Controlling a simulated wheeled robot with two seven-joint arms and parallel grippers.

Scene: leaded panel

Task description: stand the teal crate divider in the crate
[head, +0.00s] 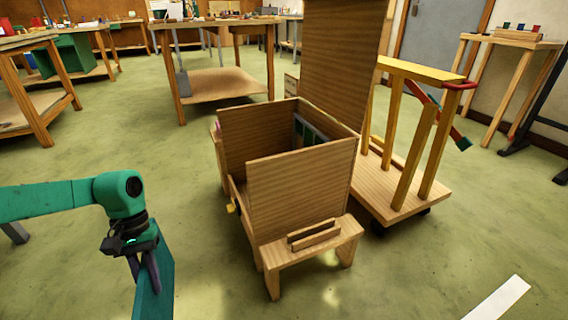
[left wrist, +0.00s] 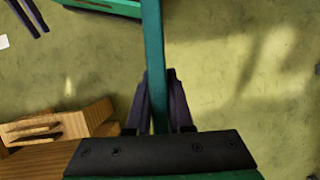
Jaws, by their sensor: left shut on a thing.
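My left gripper (head: 146,268) is shut on the teal crate divider (head: 156,292), a flat panel that hangs upright below it at lower left in the head view. The bottom of the divider runs out of the picture. In the left wrist view the divider (left wrist: 153,50) shows edge-on between the fingers (left wrist: 160,105). The wooden crate (head: 300,187) stands on the floor in the middle of the head view, to the right of and apart from the divider. A dark panel with greenish panes (head: 308,133) shows inside it.
A low wooden step with a slotted block (head: 313,235) stands at the crate's near end. A tall wooden board (head: 342,60) rises behind the crate. A wheeled wooden cart (head: 400,200) stands close on its right. Green floor (head: 205,235) is clear between divider and crate.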

